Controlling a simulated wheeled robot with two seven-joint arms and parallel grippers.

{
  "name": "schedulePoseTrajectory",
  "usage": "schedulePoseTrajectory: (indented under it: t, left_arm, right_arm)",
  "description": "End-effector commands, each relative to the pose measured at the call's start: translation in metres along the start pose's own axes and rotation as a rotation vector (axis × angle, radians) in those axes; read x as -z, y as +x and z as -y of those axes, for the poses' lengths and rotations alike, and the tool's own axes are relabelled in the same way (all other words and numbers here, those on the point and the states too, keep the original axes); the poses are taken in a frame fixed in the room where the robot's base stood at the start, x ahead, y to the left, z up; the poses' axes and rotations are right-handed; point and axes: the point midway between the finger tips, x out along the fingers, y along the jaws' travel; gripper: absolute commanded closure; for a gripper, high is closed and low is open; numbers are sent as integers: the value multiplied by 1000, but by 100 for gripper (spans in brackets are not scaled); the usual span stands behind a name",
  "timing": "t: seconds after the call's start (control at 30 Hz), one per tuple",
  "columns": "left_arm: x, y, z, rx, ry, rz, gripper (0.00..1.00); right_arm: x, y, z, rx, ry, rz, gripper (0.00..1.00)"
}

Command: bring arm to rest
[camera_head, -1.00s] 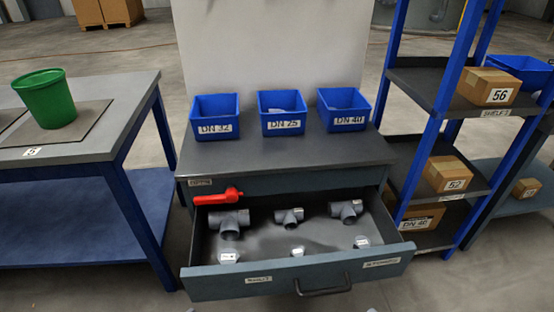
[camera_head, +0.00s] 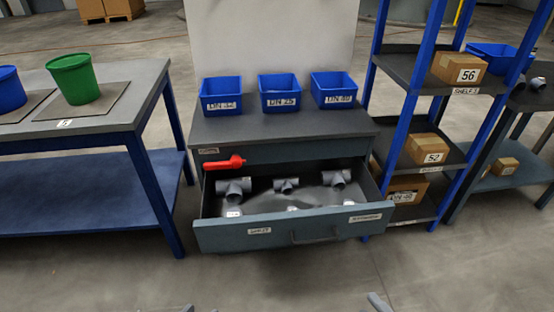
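Only a small grey tip, which I take for my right gripper (camera_head: 378,302), shows at the bottom edge, right of centre. Its fingers are mostly cut off, so open or shut cannot be told. Smaller grey bits at the bottom edge, left of centre, may be my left gripper (camera_head: 188,308). Both are low in front of the workbench (camera_head: 290,125), apart from its open drawer (camera_head: 270,240). Nothing is seen held in either.
Blue bins (camera_head: 221,104) stand above. A table with a green bucket (camera_head: 76,82) is left; a blue shelf rack (camera_head: 394,120) is right. The floor in front is clear.

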Motion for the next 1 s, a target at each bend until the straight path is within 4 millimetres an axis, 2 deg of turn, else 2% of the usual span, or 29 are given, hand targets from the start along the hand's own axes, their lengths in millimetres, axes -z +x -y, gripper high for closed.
schedulePoseTrajectory:
  t: [0.03, 0.27, 0.5, 0.6, 0.7, 1.0]
  left_arm:
    - [3, -2, 0, 1, 2, 3, 64]
    - [8, -6, 0, 8, 10, 18, 64]
    - [13, -10, 1, 15, 22, 35, 64]
    - [13, -11, 2, 18, 25, 40, 64]
    - [12, -10, 2, 18, 26, 41, 64]
    - [11, -10, 2, 18, 26, 41, 64]
  right_arm:
    - [5, 0, -9, 0, 82, 29, 64]
    - [28, 1, -32, 25, 564, 181, 64]
    - [74, -9, -50, 116, 1164, 325, 64]
    - [89, -13, -51, 156, 1314, 359, 64]
    - [94, -14, -50, 171, 1366, 372, 64]
    - [94, -14, -49, 172, 1365, 373, 64]
